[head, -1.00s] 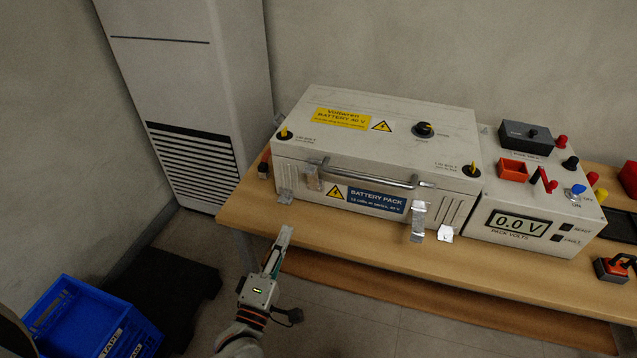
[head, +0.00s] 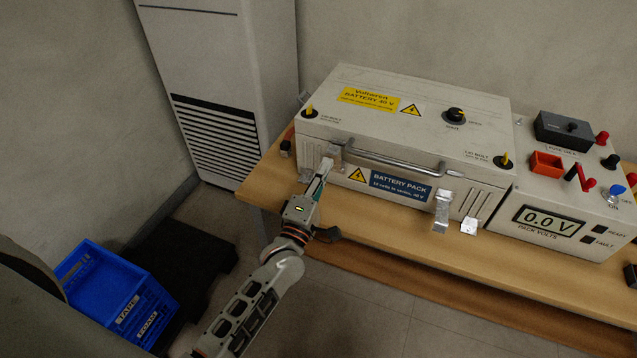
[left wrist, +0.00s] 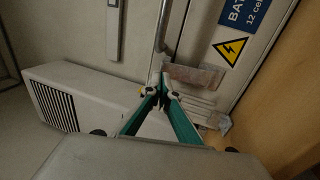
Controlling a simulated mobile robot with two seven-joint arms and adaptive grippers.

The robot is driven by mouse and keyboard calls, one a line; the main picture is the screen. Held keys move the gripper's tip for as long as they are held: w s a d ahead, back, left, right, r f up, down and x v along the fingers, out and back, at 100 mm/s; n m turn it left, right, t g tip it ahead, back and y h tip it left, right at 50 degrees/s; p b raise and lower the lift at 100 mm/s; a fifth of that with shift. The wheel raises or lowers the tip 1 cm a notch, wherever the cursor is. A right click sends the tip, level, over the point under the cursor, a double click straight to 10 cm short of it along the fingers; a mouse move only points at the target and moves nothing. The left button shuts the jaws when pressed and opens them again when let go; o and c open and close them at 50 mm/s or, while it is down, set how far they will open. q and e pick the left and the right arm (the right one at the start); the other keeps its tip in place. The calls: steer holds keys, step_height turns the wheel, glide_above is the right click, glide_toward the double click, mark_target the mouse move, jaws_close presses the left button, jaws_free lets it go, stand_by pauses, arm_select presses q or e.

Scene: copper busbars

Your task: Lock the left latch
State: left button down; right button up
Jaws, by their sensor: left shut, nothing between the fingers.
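The battery pack (head: 408,115) is a pale case on the bench with its lid down. The left latch (head: 335,151) is a small metal plate on the front, by the left end of the handle, partly hidden by my gripper. It also shows in the left wrist view (left wrist: 194,76) as a worn metal plate. My left gripper (head: 327,164) is shut and empty, its tips right at the left latch; I cannot tell whether they touch. In the left wrist view the tips (left wrist: 162,93) meet just beside the plate. My right gripper is not in view.
The bar handle (head: 395,162) runs along the case front beside the latch. The right latch (head: 442,210) hangs on the front further right. A meter box (head: 550,222) stands to the right. A blue crate (head: 118,293) is on the floor at left.

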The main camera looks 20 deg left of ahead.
arm_select(q)
steer(key=shift+w+r, duration=0.15)
steer(key=shift+w, duration=0.4)
